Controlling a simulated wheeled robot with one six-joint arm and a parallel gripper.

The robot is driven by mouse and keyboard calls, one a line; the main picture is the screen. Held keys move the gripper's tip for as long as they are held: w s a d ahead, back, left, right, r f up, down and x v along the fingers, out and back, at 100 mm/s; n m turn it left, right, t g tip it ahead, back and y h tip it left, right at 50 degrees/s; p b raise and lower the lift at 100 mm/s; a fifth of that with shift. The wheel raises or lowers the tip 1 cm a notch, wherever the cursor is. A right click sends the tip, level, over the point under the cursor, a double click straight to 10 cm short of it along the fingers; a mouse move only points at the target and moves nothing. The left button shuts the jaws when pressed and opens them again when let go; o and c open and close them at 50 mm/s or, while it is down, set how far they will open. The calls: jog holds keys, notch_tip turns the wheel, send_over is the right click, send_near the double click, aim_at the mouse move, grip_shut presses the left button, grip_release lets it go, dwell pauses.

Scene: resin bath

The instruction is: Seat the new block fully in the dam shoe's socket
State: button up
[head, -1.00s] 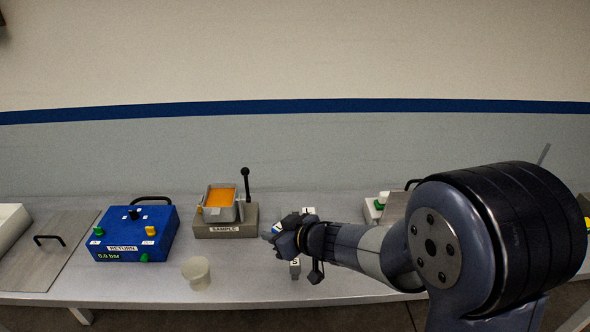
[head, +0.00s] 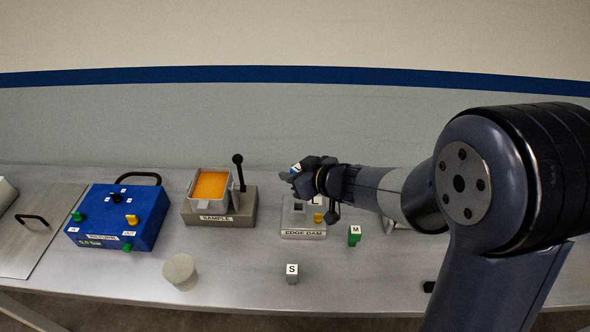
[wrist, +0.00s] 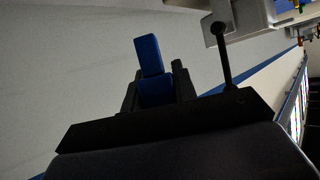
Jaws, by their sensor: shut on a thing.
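My gripper (head: 288,175) is shut on a blue block, which shows between the dark fingers in the wrist view (wrist: 149,56). In the head view only a small bit of blue and white shows at the fingers. The grey dam shoe (head: 291,226), on a base labelled EDGE DAM, stands on the bench just below the gripper in the picture. It has a yellow knob (head: 318,218). A dark opening (head: 298,208) shows on its top, partly hidden by my gripper. The held block appears above and apart from it, though its exact height is unclear.
A grey block marked S (head: 292,279) and a green block marked M (head: 354,240) stand on the bench. The SAMPLE unit (head: 217,219) with its upright black lever (head: 239,172), a blue box (head: 118,216) and a pale cup (head: 180,271) are to the left. The front middle bench is mostly clear.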

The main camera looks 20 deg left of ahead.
jog(key=shift+r+p, duration=0.1)
jog(key=shift+p, duration=0.25)
notch_tip(320, 180, down, 6)
jog(key=b, duration=0.4)
jog(key=shift+b, duration=0.3)
jog(key=shift+p, duration=0.75)
dwell(1.2)
jog(key=shift+f+b, duration=0.6)
jog(key=shift+f, duration=0.15)
jog(key=shift+r+p, duration=0.25)
jog(key=shift+p, duration=0.1)
jog(key=shift+r, duration=0.2)
jog(key=shift+p, duration=0.8)
dwell(1.3)
